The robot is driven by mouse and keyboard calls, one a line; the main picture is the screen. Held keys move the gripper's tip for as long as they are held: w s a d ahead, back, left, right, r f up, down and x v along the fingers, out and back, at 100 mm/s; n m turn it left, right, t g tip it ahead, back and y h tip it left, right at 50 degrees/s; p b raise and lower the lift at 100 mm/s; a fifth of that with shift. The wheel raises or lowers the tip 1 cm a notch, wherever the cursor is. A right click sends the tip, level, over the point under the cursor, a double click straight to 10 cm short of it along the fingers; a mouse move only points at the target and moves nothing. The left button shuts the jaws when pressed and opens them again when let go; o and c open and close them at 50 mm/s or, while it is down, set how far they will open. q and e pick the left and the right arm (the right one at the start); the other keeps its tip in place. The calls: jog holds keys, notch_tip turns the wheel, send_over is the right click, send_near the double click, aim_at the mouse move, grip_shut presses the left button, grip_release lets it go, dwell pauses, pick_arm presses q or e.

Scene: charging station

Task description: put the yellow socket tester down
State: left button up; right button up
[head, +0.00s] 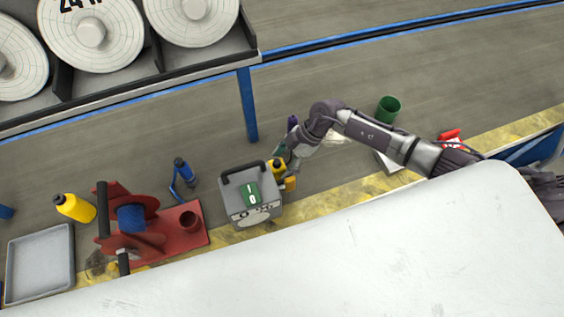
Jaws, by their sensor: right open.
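The yellow socket tester (277,165) is small, yellow and dark. It is beside the right side of a grey box with a black handle (234,211). My right gripper (286,172) is open, with its fingers close to the tester at its right. The fingers partly hide the tester, and I cannot tell whether they touch it. A small orange-yellow piece (290,184) shows just below; I cannot tell whether it is part of the tester. My left gripper is not in view.
A green cup (388,109) stands beyond my right arm. A blue post (248,105) rises behind the box.

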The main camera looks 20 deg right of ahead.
jog(key=v, duration=1.1)
jog(key=shift+p, duration=0.4)
